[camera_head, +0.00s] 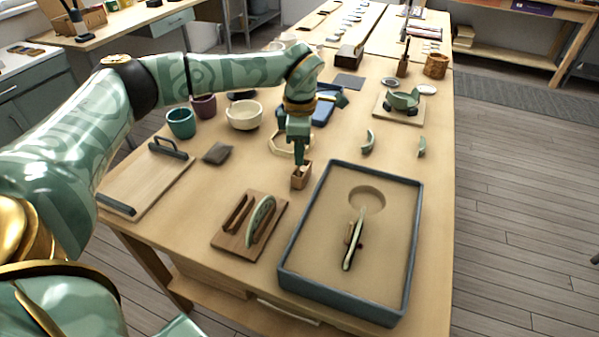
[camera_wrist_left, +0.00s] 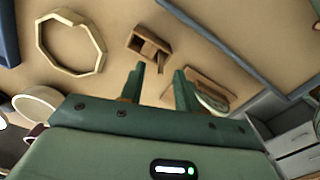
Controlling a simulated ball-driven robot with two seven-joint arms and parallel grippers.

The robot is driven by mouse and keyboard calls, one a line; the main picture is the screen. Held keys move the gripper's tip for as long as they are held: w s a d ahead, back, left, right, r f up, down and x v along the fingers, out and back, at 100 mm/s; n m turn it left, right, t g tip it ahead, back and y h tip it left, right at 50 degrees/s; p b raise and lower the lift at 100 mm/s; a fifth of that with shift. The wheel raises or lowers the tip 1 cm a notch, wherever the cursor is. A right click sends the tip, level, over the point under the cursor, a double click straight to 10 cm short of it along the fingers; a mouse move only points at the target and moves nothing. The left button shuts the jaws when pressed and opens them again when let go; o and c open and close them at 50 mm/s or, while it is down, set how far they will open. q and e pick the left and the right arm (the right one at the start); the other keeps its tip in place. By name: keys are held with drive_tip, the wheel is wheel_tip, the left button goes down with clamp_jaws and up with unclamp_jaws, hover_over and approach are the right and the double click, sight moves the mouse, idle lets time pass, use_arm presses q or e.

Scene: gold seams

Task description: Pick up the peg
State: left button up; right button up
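A small wooden block-like holder (camera_head: 301,176) stands on the table, left of the sand tray. It also shows in the left wrist view (camera_wrist_left: 148,42), with a dark opening and a small wooden piece at its edge. I cannot tell for sure whether that piece is the peg. My left gripper (camera_head: 300,160) points down right above and behind the holder, hiding part of it. In the left wrist view, its two fingers (camera_wrist_left: 157,78) are apart with nothing held between them. My right gripper is not in view.
A grey-rimmed sand tray (camera_head: 290,262) with a shard standing in it is at the right front. A wooden rack (camera_head: 231,240) holds a plate piece. A white bowl (camera_head: 243,115), an octagonal ring (camera_wrist_left: 70,42) and a clamp board (camera_head: 140,188) are nearby.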

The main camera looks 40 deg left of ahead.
sight(299, 171)
use_arm(q)
wheel_tip(299, 171, down, 5)
drive_tip(key=shift+s+a+f+b, duration=0.1)
drive_tip(key=shift+a+b, duration=0.05)
drive_tip(key=shift+b, duration=0.9)
drive_tip(key=shift+r, duration=0.2)
clamp_jaws()
